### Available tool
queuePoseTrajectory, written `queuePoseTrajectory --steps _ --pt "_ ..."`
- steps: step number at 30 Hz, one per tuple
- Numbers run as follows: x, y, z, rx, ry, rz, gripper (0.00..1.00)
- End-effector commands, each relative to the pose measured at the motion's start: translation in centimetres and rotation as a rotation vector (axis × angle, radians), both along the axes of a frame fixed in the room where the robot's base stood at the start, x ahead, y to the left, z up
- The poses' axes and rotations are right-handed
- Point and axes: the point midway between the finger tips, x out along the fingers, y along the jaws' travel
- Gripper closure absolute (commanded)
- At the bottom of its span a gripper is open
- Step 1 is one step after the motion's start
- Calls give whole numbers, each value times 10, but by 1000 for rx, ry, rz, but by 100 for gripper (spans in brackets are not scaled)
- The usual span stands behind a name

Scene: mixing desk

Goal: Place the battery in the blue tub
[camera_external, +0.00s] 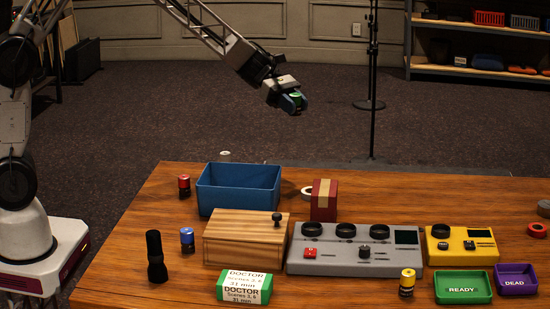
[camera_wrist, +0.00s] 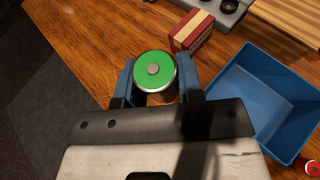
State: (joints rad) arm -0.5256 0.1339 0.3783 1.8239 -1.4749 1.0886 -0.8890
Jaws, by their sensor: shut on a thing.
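My gripper (camera_external: 294,101) is high above the far side of the table, shut on a battery with a green end (camera_external: 296,96). In the wrist view, the battery (camera_wrist: 153,71) shows its round green end and silver nub between the two blue fingers of my gripper (camera_wrist: 157,78). The blue tub (camera_external: 238,192) stands on the table, lower and to the left of my gripper in the external view. In the wrist view the tub (camera_wrist: 250,100) is to the right of the held battery, apart from it. The part of its inside that shows looks empty.
A red box (camera_external: 324,200) stands right of the tub, and a wooden box (camera_external: 245,238) in front of it. Red (camera_external: 184,187), blue (camera_external: 187,240) and yellow (camera_external: 407,283) batteries stand upright. A grey mixing desk (camera_external: 340,262) is at front right. A thin stand (camera_external: 373,80) rises behind the table.

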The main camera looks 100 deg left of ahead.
Motion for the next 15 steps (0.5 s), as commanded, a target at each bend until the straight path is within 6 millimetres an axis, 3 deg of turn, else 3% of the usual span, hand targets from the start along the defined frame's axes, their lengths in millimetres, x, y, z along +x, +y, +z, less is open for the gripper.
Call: queuePoseTrajectory --steps 8,15 --pt "-40 -12 8 4 0 -33 93" --pt "-91 -30 11 8 1 -75 93"
